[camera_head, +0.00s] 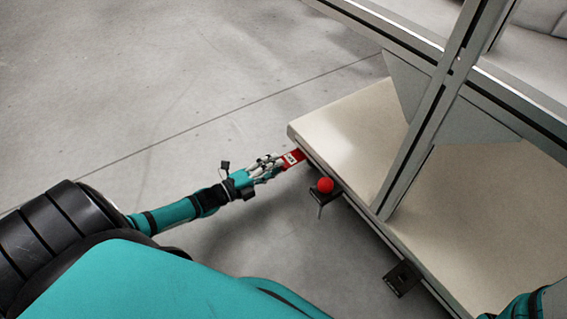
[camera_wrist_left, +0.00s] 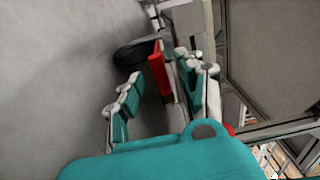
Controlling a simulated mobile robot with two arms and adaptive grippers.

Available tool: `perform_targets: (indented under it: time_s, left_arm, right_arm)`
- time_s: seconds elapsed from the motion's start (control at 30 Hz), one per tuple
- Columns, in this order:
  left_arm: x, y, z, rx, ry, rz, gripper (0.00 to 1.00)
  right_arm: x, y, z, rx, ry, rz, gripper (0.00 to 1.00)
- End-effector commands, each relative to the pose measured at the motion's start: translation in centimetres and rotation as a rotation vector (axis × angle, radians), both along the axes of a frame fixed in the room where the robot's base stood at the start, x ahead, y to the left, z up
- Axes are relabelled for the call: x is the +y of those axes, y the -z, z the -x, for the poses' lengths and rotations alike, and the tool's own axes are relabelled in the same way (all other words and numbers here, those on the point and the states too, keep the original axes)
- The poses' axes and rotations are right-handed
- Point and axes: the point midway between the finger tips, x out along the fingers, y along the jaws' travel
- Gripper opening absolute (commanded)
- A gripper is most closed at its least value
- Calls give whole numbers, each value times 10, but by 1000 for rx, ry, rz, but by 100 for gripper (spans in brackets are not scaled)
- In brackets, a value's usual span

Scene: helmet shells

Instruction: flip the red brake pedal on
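The red brake pedal (camera_head: 293,158) with a pale label juts from the near left edge of the cart's platform. My left gripper (camera_head: 277,164) is right beside it, at its left end. In the left wrist view the pedal (camera_wrist_left: 158,72) shows as a narrow red plate ahead of the gripper (camera_wrist_left: 158,88), roughly in line with the gap between the spread fingers. The gripper is open with nothing held; whether a fingertip touches the pedal I cannot tell. My right gripper is out of view; only a teal part of mine shows at the lower right.
A red ball-shaped knob (camera_head: 325,185) on a dark bracket sits on the platform edge, close to the right of the pedal. The pale platform (camera_head: 340,125) carries a grey metal frame (camera_head: 432,125). A black wheel (camera_wrist_left: 134,52) is behind the pedal. The grey floor at left is clear.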

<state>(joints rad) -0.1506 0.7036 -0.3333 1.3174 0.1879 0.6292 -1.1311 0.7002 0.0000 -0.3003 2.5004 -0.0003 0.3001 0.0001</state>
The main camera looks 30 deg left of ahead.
Motion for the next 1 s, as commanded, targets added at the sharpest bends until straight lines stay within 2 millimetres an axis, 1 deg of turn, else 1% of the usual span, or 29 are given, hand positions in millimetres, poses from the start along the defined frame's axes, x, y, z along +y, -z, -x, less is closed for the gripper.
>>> perform_targets:
  time_s: [0.03,0.1,0.2,0.37,0.6,0.9,1.0]
  left_arm:
    - [-4,4,-9,-4,2,-1,38]
    - [-7,3,-18,-3,0,0,38]
    - [-11,2,-27,-2,0,1,38]
    - [-13,0,-33,1,-1,0,38]
    - [-13,0,-33,1,-1,0,38]
    - [-13,0,-33,1,-1,0,0]
    - [-13,0,-33,1,-1,0,0]
  right_arm:
    - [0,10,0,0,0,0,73]
    - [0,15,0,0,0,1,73]
    - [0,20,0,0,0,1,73]
    - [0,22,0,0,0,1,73]
    - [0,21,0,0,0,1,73]
    - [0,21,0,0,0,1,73]
    - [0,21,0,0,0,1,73]
